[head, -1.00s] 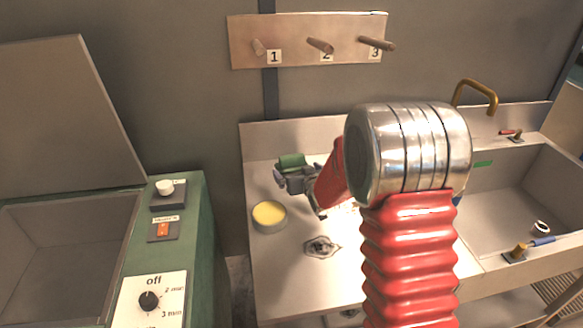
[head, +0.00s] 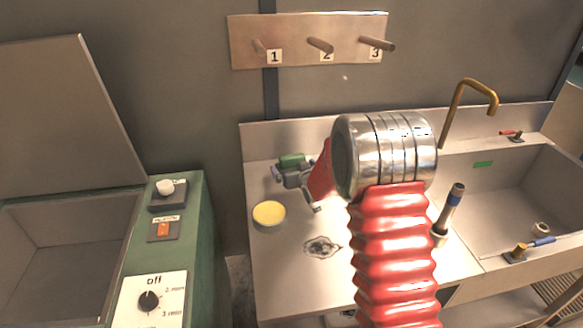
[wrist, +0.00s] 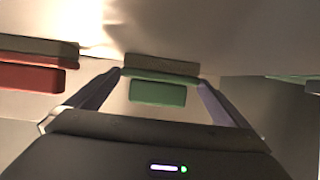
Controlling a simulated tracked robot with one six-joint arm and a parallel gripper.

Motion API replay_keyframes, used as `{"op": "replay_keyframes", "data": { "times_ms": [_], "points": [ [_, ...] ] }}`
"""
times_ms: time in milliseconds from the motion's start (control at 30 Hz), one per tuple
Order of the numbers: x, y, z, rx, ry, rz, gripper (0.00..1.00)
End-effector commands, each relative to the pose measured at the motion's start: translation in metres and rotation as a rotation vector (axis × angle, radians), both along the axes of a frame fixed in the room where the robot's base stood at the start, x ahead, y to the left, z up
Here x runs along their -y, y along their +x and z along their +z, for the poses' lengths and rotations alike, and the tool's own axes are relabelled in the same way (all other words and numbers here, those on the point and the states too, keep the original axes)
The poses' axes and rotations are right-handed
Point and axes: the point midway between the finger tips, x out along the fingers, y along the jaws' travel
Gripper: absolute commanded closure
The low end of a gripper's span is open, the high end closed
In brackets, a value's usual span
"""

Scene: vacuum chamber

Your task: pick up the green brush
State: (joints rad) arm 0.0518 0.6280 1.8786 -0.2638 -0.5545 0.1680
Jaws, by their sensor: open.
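The green brush (head: 292,160) lies at the back left of the counter, partly hidden by my gripper (head: 284,174) in the head view. In the wrist view the green brush (wrist: 158,94), with a grey-brown strip along it, shows between the two fingers of my gripper (wrist: 160,77). The fingers are apart, one on each side of it, and I see no finger closed on it. How far the brush is from the fingertips in depth I cannot tell.
A red block-like thing (wrist: 30,78) lies left of the fingers in the wrist view. A round tin with yellow content (head: 269,214) stands near the gripper, left of a drain (head: 321,247). A sink (head: 510,190) with a brass tap (head: 462,95) is at right. Numbered pegs (head: 320,45) hang above.

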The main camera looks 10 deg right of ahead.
Motion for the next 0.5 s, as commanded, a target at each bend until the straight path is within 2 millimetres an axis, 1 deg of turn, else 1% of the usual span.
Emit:
{"op": "replay_keyframes", "data": {
  "times_ms": [100, 200, 300, 500],
  "points": [
    [-0.001, 0.013, -0.007, 0.000, 0.000, 0.001, 0.00],
    [-0.002, 0.021, -0.009, 0.000, 0.000, 0.000, 0.00],
    [-0.002, 0.024, -0.010, 0.000, 0.000, 0.000, 0.00],
    [-0.002, 0.024, -0.010, 0.000, 0.000, 0.000, 0.00]
  ]
}}
